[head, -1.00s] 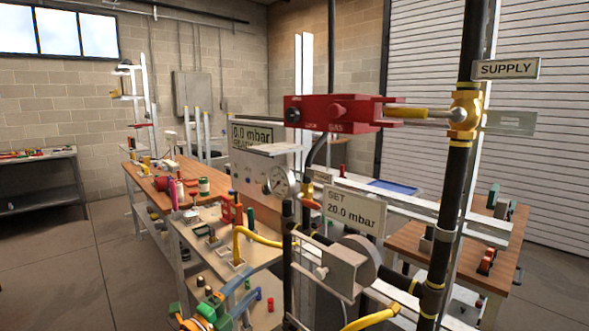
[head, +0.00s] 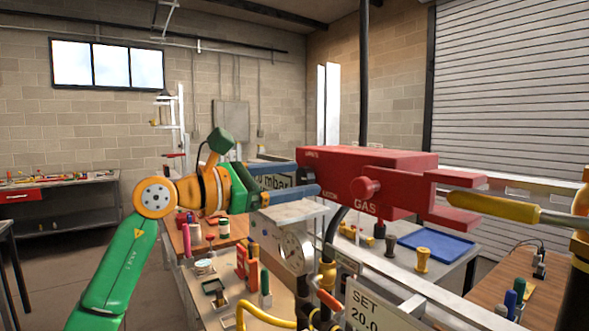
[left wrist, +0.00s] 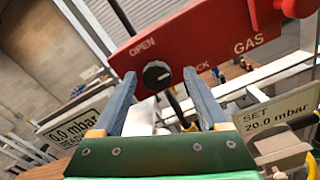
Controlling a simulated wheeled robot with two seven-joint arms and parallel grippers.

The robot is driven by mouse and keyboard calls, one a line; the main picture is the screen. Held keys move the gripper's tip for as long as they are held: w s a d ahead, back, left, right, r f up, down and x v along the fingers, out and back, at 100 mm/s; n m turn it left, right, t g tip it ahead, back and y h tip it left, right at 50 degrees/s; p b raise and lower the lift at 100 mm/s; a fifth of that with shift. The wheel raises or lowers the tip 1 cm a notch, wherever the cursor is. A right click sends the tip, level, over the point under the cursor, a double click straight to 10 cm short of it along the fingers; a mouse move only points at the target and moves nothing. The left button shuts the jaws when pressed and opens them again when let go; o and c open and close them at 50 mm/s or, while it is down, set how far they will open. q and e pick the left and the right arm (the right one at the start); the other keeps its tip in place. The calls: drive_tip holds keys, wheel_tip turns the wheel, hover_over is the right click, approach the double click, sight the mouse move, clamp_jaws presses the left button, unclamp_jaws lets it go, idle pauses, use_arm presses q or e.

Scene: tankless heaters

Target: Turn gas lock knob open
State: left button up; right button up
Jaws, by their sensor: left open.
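The red gas lock box (head: 375,175) carries the word GAS and a red round knob on its front. In the left wrist view the same red box (left wrist: 205,45) shows a black round knob (left wrist: 157,75) with a pale mark, between the words OPEN and LOCK. My left gripper (head: 308,180) is open at the left end of the box. In the left wrist view its two blue-grey fingers (left wrist: 159,76) stand on either side of the black knob; I cannot tell whether they touch it. My right gripper is not in view.
A yellow-handled lever (head: 493,206) reaches into the fork at the right of the box. A SET sign (head: 372,308) stands below. A gauge (head: 294,250) is below my left gripper. A workbench with several small parts lies behind.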

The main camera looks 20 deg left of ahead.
use_arm(q)
drive_tip(key=shift+w+f, duration=0.25)
drive_tip(key=shift+w, duration=0.3)
drive_tip(key=shift+s+a+r, duration=0.1)
drive_tip(key=shift+s+a, duration=0.1)
drive_tip(key=shift+s, duration=0.1)
drive_tip(key=c, duration=0.6)
clamp_jaws()
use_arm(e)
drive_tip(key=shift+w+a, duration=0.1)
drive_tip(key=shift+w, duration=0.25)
